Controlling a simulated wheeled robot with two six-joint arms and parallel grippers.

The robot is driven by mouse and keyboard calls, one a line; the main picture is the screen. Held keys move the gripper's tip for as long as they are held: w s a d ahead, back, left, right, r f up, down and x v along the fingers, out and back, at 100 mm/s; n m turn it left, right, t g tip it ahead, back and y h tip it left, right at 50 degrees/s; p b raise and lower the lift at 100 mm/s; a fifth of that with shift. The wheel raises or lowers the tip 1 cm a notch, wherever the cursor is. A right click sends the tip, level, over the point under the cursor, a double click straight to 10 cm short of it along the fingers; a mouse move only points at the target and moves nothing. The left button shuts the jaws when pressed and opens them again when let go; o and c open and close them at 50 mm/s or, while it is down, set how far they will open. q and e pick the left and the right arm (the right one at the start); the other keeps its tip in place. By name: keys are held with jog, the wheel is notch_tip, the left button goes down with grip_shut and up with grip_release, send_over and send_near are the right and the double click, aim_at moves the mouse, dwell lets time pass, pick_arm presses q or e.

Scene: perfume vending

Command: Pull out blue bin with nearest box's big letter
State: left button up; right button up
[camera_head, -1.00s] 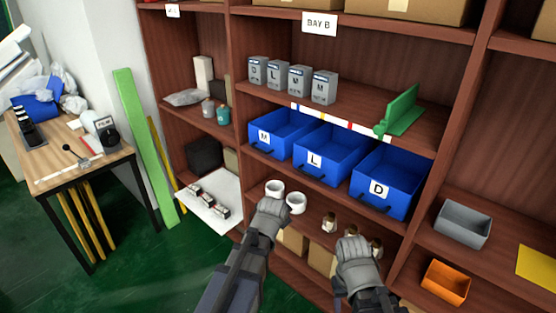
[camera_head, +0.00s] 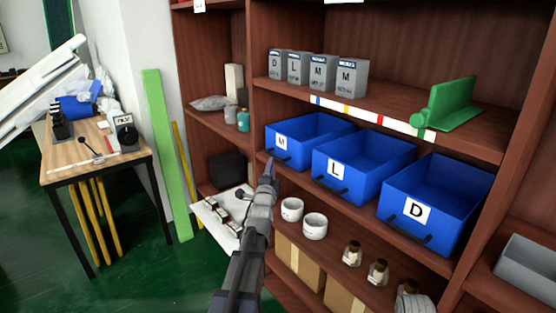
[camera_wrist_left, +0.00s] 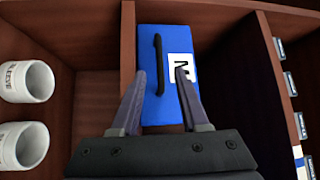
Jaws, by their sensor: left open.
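Three blue bins stand in a row on the shelf: the M bin (camera_head: 312,130) at left, the L bin (camera_head: 365,160) in the middle and the D bin (camera_head: 440,190) at right. Above them stand grey boxes lettered D (camera_head: 277,66), L (camera_head: 297,69), M (camera_head: 322,74) and M (camera_head: 351,78). My left gripper (camera_head: 267,172) is at the front of the M bin. In the left wrist view it (camera_wrist_left: 161,76) is open, its fingers either side of the black handle (camera_wrist_left: 158,62); contact cannot be told.
White cups (camera_head: 315,226) and small bottles (camera_head: 378,271) stand on the shelf below the bins. A green object (camera_head: 452,104) lies on the upper shelf. A white tray (camera_head: 212,222) juts out at left. A grey bin (camera_head: 530,265) is at right.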

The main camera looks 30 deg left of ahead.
aim_at(274, 155)
pick_arm(q)
jog(key=p+x, duration=0.1)
jog(key=x, duration=0.6)
jog(key=shift+w+a, duration=0.15)
jog(key=shift+w, duration=0.2)
jog(key=shift+c, duration=0.2)
grip_shut()
dwell(0.9)
